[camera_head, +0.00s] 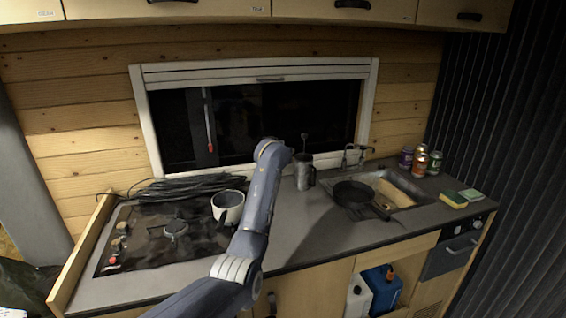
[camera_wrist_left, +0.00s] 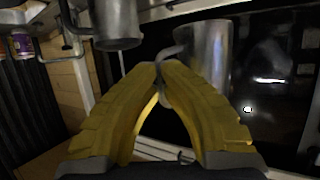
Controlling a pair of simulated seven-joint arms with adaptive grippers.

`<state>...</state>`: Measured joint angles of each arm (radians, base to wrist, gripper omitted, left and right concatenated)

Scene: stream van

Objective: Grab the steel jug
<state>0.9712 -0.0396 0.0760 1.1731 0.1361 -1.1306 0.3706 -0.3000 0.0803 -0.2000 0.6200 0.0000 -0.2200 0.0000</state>
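In the left wrist view, which is upside down, a steel jug (camera_wrist_left: 208,52) shows just beyond the yellow fingers of my left gripper (camera_wrist_left: 160,68). The fingertips have come together around its thin curved handle. In the head view my left arm rises in front of the counter, hiding this jug and the gripper. I cannot tell whether the jug touches the counter. Another steel vessel, with a plunger-like top and handle on its right (camera_head: 303,172), stands beside my arm; it likely also shows in the wrist view (camera_wrist_left: 117,22). My right gripper is not in view.
A white pot (camera_head: 228,207) stands on the black hob (camera_head: 140,245), left of my arm. A dark pan (camera_head: 355,195) sits by the sink (camera_head: 405,184). Several cans (camera_head: 421,160) and sponges (camera_head: 453,200) are at the right. The window (camera_head: 330,110) closes off the back.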

